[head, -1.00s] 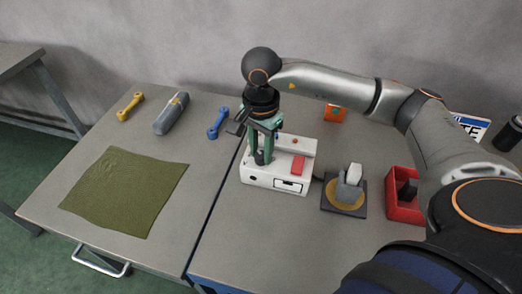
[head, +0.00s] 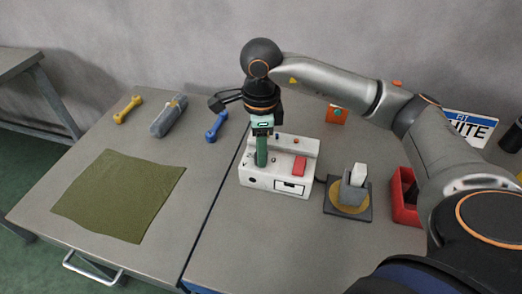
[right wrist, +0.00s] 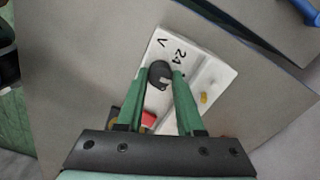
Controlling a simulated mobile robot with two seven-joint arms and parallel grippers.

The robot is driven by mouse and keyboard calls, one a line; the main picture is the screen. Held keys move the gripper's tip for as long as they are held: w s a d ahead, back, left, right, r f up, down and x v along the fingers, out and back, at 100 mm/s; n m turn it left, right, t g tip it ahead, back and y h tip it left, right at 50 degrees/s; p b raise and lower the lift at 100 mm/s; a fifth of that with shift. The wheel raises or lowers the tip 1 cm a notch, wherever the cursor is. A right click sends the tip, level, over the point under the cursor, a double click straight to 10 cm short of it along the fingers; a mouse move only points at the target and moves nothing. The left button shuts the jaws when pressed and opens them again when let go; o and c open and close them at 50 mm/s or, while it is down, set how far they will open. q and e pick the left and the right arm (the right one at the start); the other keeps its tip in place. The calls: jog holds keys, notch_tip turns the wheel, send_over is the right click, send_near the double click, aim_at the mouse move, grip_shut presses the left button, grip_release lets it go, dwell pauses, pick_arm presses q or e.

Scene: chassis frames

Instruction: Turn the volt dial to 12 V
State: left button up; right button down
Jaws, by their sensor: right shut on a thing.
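The volt dial (right wrist: 159,74) is a dark round knob on the white power box (head: 252,180). The right wrist view shows the markings "24" and "V" beside it, and a light mark on the knob. I cannot tell which value the dial points to. My right gripper (right wrist: 157,72) comes down from above with its green fingers on either side of the knob, shut on it. In the head view the right gripper (head: 262,162) hides the dial.
A red switch (head: 299,166) is on the box, right of the gripper. A grey block on a dark-based stand (head: 348,208) and a red bin (head: 404,214) stand further right.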

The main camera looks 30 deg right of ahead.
jog(key=shift+m, duration=0.3)
dwell(0.4)
jog(key=c, duration=0.5)
grip_release()
jog(key=shift+c, duration=0.2)
notch_tip(320, 180, up, 13)
jog(key=p, duration=0.1)
jog(key=shift+f+p, duration=0.2)
jog(key=shift+p, duration=0.2)
jog(key=shift+f, duration=0.1)
